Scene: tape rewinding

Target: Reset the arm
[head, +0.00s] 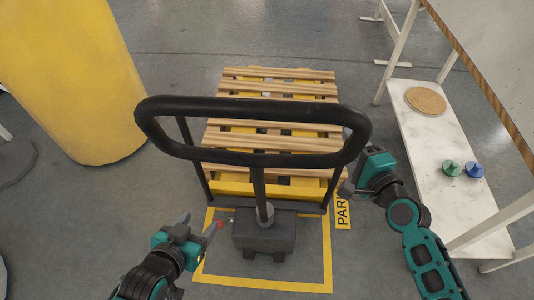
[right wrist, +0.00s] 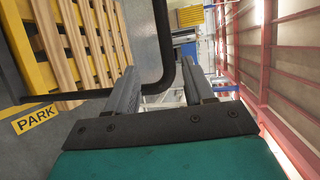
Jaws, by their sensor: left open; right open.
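My left gripper (head: 198,226) is open and empty at the lower left of the head view, left of the pallet truck's grey base. My right gripper (head: 350,172) is open beside the right end of the black handle (head: 250,107). In the right wrist view the two fingers of the right gripper (right wrist: 160,80) are spread. The black handle bar (right wrist: 163,45) passes just beyond the fingers; whether it touches them I cannot tell. No object is held by either gripper.
A wooden pallet (head: 275,89) rests on the yellow pallet truck (head: 262,188) ahead. A yellow cylinder (head: 75,80) stands at left. A white shelf (head: 430,145) at right holds a round cork disc (head: 426,100), a green top (head: 452,168) and a blue top (head: 474,169).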

